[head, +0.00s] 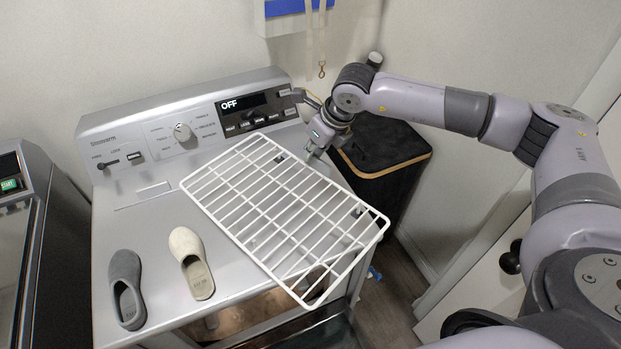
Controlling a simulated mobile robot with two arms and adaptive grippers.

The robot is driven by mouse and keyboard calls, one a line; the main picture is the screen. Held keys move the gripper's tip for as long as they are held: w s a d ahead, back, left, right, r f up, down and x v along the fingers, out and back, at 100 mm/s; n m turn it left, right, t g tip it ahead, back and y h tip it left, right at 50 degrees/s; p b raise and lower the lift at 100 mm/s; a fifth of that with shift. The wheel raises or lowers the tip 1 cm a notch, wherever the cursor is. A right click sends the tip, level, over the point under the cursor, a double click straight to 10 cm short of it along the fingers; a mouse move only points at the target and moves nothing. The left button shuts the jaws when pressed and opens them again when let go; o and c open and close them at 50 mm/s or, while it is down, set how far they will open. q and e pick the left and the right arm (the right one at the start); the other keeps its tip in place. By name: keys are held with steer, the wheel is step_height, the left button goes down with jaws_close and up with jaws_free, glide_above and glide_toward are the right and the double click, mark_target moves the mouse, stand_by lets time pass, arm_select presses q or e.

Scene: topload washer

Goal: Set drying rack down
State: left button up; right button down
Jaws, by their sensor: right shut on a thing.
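A white wire drying rack (280,212) lies slanted across the right part of the silver washer top (160,232). Its lower right corner reaches past the washer's front right edge. Whether it rests on the washer or hovers just above it is hard to tell. My right gripper (314,150) is at the rack's upper right edge, near the control panel, and is shut on the rack. The fingertips are small and partly hidden by the wrist. My left gripper is not in the head view.
A grey slipper (126,288) and a cream slipper (192,262) lie on the washer top, left of the rack. The control panel (190,125) rises at the back. A dark bin (385,165) stands at the right. Another appliance (22,240) is at the left.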

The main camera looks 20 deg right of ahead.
mark_target(314, 169)
steer(key=shift+a+f, duration=0.1)
steer(key=shift+f, duration=0.85)
arm_select(q)
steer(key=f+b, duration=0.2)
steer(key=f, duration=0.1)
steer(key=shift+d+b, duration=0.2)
steer(key=shift+b, duration=0.15)
arm_select(e)
step_height(314, 169, down, 4)
steer(key=shift+f, duration=0.15)
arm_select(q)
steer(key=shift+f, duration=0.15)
arm_select(e)
steer(key=shift+f, duration=0.35)
arm_select(q)
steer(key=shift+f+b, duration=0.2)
steer(key=shift+b, duration=0.1)
arm_select(e)
steer(key=shift+f, duration=0.2)
steer(key=c, duration=1.8)
jaws_free()
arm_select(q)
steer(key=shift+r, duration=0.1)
arm_select(e)
steer(key=shift+o, duration=0.2)
